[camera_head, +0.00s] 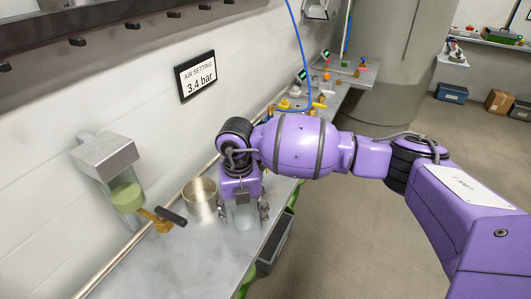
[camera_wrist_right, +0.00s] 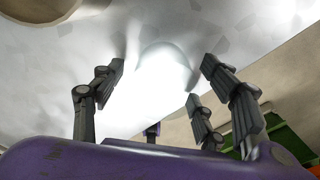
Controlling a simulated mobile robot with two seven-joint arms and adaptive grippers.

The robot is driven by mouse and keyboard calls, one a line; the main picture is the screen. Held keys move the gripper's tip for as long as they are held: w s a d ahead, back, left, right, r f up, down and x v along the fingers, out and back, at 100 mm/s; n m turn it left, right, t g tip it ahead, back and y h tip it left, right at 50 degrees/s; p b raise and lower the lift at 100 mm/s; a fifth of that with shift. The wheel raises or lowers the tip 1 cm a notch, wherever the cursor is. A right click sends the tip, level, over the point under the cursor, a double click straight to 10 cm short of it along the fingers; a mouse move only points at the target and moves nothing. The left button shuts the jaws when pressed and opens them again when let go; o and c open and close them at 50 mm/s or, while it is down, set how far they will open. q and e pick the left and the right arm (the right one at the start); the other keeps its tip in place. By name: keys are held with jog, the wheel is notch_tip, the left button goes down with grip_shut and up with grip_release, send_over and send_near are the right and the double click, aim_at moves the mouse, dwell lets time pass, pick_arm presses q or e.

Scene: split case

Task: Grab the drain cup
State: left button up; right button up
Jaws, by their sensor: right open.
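A clear, pale cup (camera_head: 245,219), which looks like the drain cup, stands on the metal bench under my right gripper (camera_head: 245,212). The gripper points down over it, with fingers spread on either side. In the right wrist view the cup is a bright, washed-out round shape (camera_wrist_right: 168,68) between the open fingers (camera_wrist_right: 163,75). I see no clear finger contact with it. My left gripper is not in view.
A round metal pot (camera_head: 201,196) stands just left of the gripper. Further left are a wall-mounted unit with a green bowl (camera_head: 127,197) and a brass valve with a dark handle (camera_head: 163,218). Several small fittings (camera_head: 300,103) lie further along the bench (camera_head: 190,262). Its front left is clear.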

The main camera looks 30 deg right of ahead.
jog(key=shift+w+r, duration=0.1)
jog(key=c, duration=1.2)
jog(key=shift+r, duration=0.1)
